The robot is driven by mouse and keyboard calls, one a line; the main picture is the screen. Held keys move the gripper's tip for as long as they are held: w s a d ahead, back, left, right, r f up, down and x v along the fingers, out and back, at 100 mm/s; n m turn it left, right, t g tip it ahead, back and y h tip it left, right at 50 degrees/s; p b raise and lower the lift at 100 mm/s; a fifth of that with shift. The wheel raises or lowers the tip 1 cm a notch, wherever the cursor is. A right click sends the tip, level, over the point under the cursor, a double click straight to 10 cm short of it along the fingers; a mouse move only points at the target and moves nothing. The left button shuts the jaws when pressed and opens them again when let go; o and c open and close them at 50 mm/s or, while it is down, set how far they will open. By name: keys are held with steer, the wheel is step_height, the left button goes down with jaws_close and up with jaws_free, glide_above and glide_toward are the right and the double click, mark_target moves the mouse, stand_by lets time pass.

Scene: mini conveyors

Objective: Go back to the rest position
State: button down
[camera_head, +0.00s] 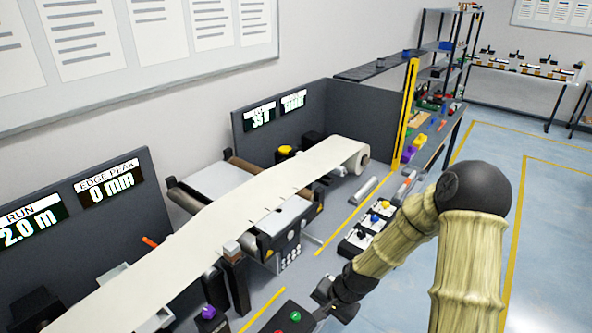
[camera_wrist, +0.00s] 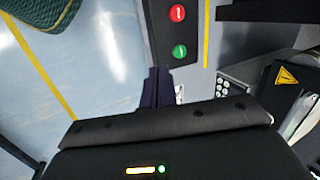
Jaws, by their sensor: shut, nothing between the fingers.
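My gripper (camera_head: 322,298) is at the lower middle of the head view, at the end of my bent arm. It hangs close to a dark button box (camera_head: 284,313) with a green and a red button. In the wrist view the dark fingers of my gripper (camera_wrist: 157,74) are together and hold nothing. The button box (camera_wrist: 163,32) lies just beyond the fingertips there, with the red button (camera_wrist: 177,13) and green button (camera_wrist: 179,51) in clear view. I cannot tell whether the fingers touch the box.
A white belt (camera_head: 250,195) runs over rollers along the bench. Small boxes with coloured knobs (camera_head: 367,229) stand beside my forearm. A yellow post (camera_head: 405,115) rises behind them. Shelves (camera_head: 443,60) stand at the back. The blue floor (camera_head: 550,220) at right is clear.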

steer(key=s+d+r+n+h, duration=0.2)
steer(key=s+d+r+n, duration=0.1)
steer(key=r, duration=0.5)
steer(key=s+d+r+n+t+h, duration=0.1)
steer(key=s+d+r+n+h, duration=0.1)
steer(key=s+d+r, duration=0.3)
steer(key=s+r+n, duration=0.1)
steer(key=s+r, duration=0.2)
steer(key=shift+d, duration=0.25)
steer(key=shift+r, duration=0.1)
steer(key=shift+a, duration=0.15)
